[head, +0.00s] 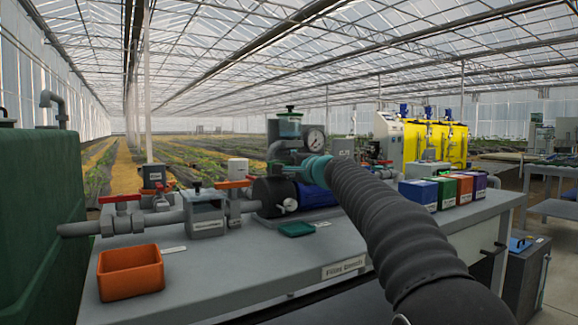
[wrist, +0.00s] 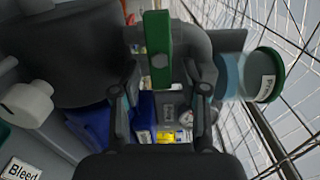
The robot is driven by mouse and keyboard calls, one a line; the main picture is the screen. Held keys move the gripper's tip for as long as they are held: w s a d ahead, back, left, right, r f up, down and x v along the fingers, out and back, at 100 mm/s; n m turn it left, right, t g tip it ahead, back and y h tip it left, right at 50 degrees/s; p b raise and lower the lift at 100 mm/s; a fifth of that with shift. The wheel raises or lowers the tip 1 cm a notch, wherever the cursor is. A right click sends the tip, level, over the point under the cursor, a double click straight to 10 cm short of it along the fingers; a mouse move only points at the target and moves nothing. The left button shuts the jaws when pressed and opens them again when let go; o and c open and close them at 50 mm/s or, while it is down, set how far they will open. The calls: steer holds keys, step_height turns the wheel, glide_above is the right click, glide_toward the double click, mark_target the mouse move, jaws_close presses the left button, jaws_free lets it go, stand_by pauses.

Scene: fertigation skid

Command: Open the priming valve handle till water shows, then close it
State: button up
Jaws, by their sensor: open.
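In the wrist view a green bar handle (wrist: 158,35) stands on a grey pipe fitting, with a label beginning with "P" on the nearby clear cup (wrist: 232,75). My gripper (wrist: 160,78) is open, its two dark fingers on either side of the handle's lower end. My arm hides the handle and the fingers there.
A white knob (wrist: 28,103) with a "Bleed" label (wrist: 22,170) is at left in the wrist view. On the bench (head: 225,265) are an orange tray (head: 130,271), red-handled valves (head: 121,199), a green tray (head: 297,229) and coloured boxes (head: 418,193). A pressure gauge (head: 314,139) stands beside the cup.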

steer(key=v, duration=1.2)
stand_by(1.1)
